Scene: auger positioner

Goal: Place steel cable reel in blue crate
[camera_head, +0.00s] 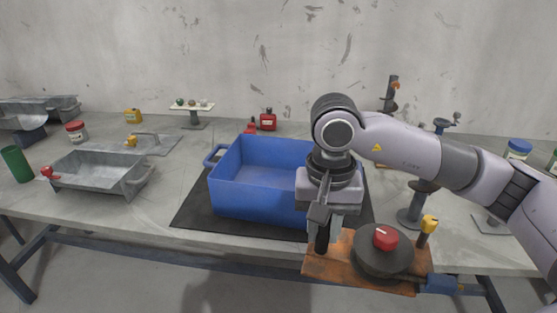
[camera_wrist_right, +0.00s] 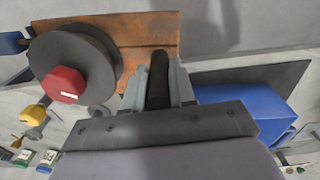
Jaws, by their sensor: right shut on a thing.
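A dark grey round reel (camera_head: 365,262) with a red hub (camera_head: 386,238) sits on a brown board (camera_head: 325,270) at the table's front, right of centre. The reel also shows in the right wrist view (camera_wrist_right: 98,62). A black upright handle (camera_head: 321,238) stands at the board's left end. My right gripper (camera_head: 333,228) points down and is shut on this handle, beside the reel. The open blue crate (camera_head: 240,200) stands behind and left of the board; my right arm hides its right part. I see nothing inside the visible part. My left gripper is not in view.
The crate stands on a black mat (camera_head: 195,207). A grey metal tray (camera_head: 100,185) and a green cup (camera_head: 16,163) are at the left. A yellow-topped post (camera_head: 427,229) rises beside the reel. A dark stand (camera_head: 411,216) is behind it. The board overhangs the table's front edge.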

